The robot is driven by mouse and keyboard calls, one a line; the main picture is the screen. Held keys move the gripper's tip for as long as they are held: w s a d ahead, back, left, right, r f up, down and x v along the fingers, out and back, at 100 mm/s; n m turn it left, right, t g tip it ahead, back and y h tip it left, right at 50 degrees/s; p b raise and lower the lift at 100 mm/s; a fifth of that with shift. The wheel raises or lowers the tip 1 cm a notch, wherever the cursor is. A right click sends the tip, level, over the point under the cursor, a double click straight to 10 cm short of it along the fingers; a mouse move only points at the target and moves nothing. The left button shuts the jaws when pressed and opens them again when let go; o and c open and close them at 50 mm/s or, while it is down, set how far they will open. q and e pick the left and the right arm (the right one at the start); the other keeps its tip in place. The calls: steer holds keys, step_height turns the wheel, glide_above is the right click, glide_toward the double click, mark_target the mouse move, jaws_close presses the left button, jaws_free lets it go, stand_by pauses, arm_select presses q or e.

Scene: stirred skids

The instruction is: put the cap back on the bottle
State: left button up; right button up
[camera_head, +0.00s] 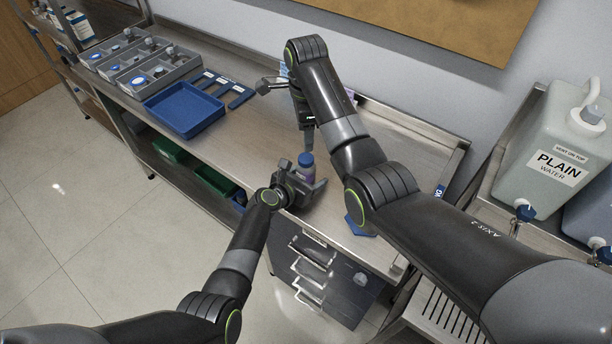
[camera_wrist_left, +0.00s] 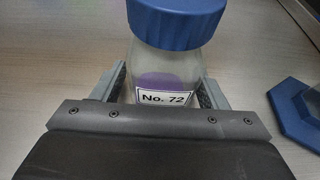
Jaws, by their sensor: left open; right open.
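The bottle (camera_head: 307,174) stands on the steel counter near its front edge, with purple contents. The blue cap (camera_head: 306,159) is on the bottle's mouth; in the left wrist view the cap (camera_wrist_left: 178,20) covers the top. I cannot tell how tightly it sits. My left gripper (camera_head: 304,180) is open, with its fingers (camera_wrist_left: 160,85) on either side of the bottle. My right gripper (camera_head: 308,138) is open, above and behind the bottle, apart from the cap and partly hidden by its arm.
A blue hexagonal piece (camera_wrist_left: 296,108) lies right of the bottle; it shows partly behind my right arm (camera_head: 356,228). A blue tray (camera_head: 185,110), grey bins (camera_head: 165,72) and blue labelled strips (camera_head: 240,97) are at left. A water container (camera_head: 545,150) stands at right. The counter left of the bottle is clear.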

arm_select(q)
steer(key=shift+w+d+f, duration=0.1)
steer(key=shift+w+d, duration=0.05)
steer(key=shift+w, duration=0.05)
